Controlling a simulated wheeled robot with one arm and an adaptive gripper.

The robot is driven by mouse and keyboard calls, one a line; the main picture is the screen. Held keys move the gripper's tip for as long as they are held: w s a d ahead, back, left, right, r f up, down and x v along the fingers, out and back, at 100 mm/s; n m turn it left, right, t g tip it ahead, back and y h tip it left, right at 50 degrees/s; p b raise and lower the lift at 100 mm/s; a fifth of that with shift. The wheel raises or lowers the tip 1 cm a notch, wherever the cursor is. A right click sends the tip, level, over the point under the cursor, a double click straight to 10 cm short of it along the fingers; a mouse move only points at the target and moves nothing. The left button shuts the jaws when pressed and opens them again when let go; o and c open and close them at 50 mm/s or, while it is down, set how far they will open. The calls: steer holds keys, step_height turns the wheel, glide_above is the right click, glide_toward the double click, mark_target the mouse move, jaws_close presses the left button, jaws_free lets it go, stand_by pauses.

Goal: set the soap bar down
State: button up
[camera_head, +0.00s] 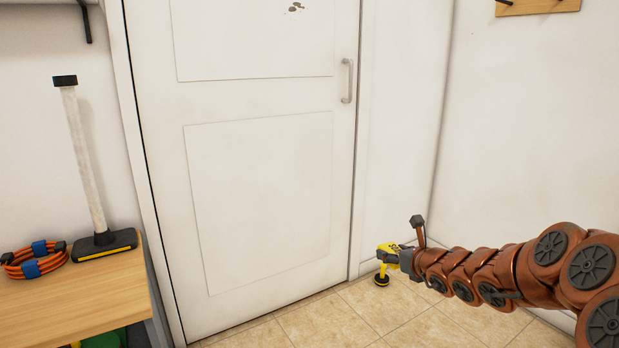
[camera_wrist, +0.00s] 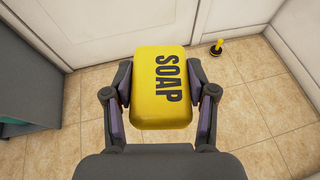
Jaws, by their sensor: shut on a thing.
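The soap bar (camera_wrist: 162,105) is a yellow rounded block with "SOAP" in dark letters. My gripper (camera_wrist: 160,82) is shut on it, with one finger against each long side in the wrist view. The bar is held in the air above the tiled floor. In the head view the soap bar (camera_head: 387,254) shows small and yellow at the end of my reddish arm, at my gripper (camera_head: 394,257), near the door's lower right corner. The bar's underside is hidden.
A small yellow-and-black object (camera_wrist: 216,47) stands on the floor by the wall. A white door (camera_head: 265,200) is behind. At left, a wooden tabletop (camera_head: 85,300) bears a long-handled tool (camera_head: 85,160) and a coiled orange cord (camera_head: 38,262). Bare tiled floor (camera_wrist: 250,110) lies around the bar.

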steer(key=s+a+r, duration=0.4)
steer(key=s, duration=0.2)
step_height(320, 180, up, 37)
steer(key=p, duration=3.8)
steer(key=shift+d+r, duration=0.2)
steer(key=shift+d, duration=0.1)
